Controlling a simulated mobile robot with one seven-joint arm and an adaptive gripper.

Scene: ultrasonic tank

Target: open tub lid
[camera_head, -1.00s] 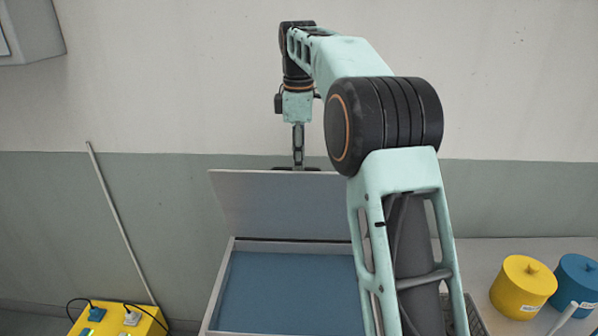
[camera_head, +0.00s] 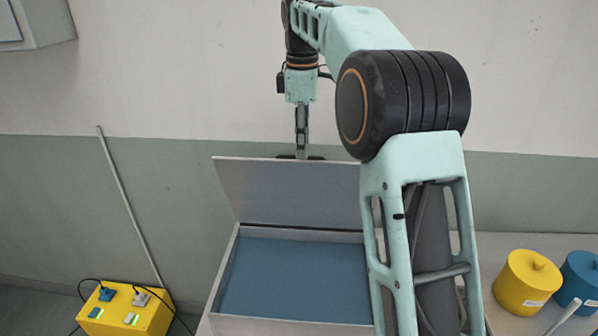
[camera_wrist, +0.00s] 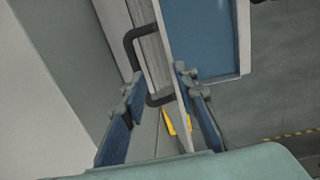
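The tub (camera_head: 225,272) is a light grey box with blue liquid or a blue floor inside, below centre in the head view. Its flat grey lid (camera_head: 285,190) stands raised along the back, leaning towards the wall. A dark handle (camera_head: 286,157) shows at the lid's top edge; in the wrist view the handle (camera_wrist: 133,38) is a black bracket on the lid's face. My gripper (camera_head: 302,150) is at that top edge. In the wrist view my gripper (camera_wrist: 159,82) has its fingers apart, one on each side of the lid's edge. Firm contact cannot be told.
A yellow box (camera_head: 135,312) with cables sits at lower left, with a thin pole (camera_head: 130,205) leaning on the wall (camera_head: 150,80) behind it. A yellow pot (camera_head: 527,283) and a blue pot (camera_head: 582,280) stand on the right. My arm hides the tub's right side.

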